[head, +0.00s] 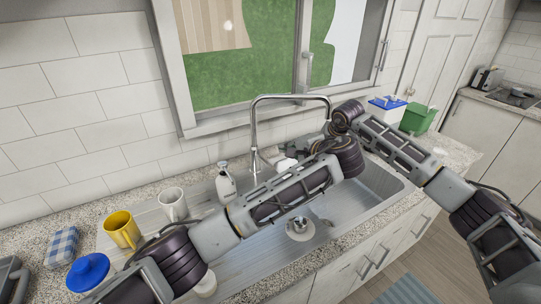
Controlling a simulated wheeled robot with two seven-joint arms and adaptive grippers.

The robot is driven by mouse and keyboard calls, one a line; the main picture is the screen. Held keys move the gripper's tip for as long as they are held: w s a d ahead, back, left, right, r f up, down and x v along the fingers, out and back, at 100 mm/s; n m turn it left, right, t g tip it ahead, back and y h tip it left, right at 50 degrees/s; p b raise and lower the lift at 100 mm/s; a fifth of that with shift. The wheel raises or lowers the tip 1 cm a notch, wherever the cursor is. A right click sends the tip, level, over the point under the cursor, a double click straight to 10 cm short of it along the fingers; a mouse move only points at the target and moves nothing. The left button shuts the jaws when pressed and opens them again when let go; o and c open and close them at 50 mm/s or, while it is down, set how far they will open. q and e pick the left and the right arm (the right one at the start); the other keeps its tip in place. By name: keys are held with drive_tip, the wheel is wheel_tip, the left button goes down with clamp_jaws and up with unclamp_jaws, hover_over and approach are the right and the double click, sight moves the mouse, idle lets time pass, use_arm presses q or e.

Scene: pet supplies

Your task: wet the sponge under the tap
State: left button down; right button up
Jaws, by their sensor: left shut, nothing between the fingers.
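The tap (254,135) is a tall chrome arch behind the sink (375,195); its spout end comes down near my two wrists. I see no clear water stream. I cannot pick out a sponge for certain. My left gripper (294,150) is shut and empty, partly hidden behind its own arm, over the back of the sink near the tap. My right arm reaches in from the right to just beside the spout. Its fingers are hidden or too small to read. A small white thing (286,165) lies just below my left gripper; I cannot tell what it is.
A soap bottle (225,184), white mug (172,204) and yellow mug (121,231) stand left of the sink. A blue-lidded jar (89,271) and checked cloth (62,246) are farther left. A blue-and-white box (386,105) and green bin (416,119) stand at right.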

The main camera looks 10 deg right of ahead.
use_arm(q)
drive_tip(key=shift+a+r+n, duration=0.15)
drive_tip(key=shift+n, duration=3.65)
drive_tip(key=shift+a+r+n, duration=0.1)
drive_tip(key=shift+a+n, duration=0.05)
drive_tip(key=shift+n, duration=3.65)
hover_over(265, 162)
drive_tip(key=d, duration=0.2)
wheel_tip(265, 162, down, 6)
drive_tip(key=shift+s+a+f, duration=0.1)
drive_tip(key=shift+s+f, duration=0.2)
drive_tip(key=shift+f, duration=0.25)
drive_tip(key=shift+s+f, duration=0.3)
drive_tip(key=shift+f, duration=0.25)
drive_tip(key=shift+f, duration=0.1)
